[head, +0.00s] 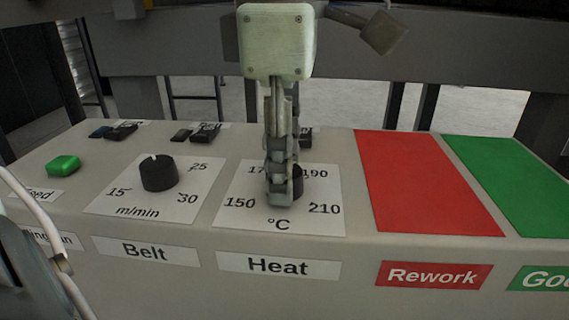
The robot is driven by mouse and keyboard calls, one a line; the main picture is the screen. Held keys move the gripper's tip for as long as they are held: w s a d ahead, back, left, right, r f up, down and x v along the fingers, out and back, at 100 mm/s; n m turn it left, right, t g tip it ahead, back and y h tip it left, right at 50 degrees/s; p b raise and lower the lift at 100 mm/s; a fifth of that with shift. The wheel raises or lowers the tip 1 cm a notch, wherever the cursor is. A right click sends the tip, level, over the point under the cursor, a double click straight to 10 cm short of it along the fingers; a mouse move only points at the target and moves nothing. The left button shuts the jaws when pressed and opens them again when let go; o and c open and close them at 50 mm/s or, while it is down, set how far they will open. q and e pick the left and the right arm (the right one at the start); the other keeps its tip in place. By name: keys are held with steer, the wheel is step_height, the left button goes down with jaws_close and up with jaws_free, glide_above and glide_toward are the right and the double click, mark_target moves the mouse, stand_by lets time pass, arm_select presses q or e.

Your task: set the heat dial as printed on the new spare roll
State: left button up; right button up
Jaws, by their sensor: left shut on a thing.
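The heat dial (298,181) is a black knob on a white label with 150, 17-, 190 and 210 around it and °C below. My left gripper (281,188) comes down over it from above and is shut on it. The gripper hides most of the dial and part of the 170 mark, so I cannot tell where the dial points. No spare roll shows in this view. My right gripper is not in view.
The belt dial (158,173), black, with 15, 25 and 30 around it, stands left of the heat dial. A green button (64,165) and dark switches (121,131) are further left. A red rework area (425,185) and a green area (520,180) lie flat and empty on the right.

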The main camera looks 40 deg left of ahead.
arm_select(q)
steer(key=shift+m, duration=1)
steer(key=o, duration=1.2)
steer(key=shift+c, duration=0.2)
step_height(320, 180, up, 12)
steer(key=shift+s, duration=0.3)
steer(key=shift+d, duration=0.1)
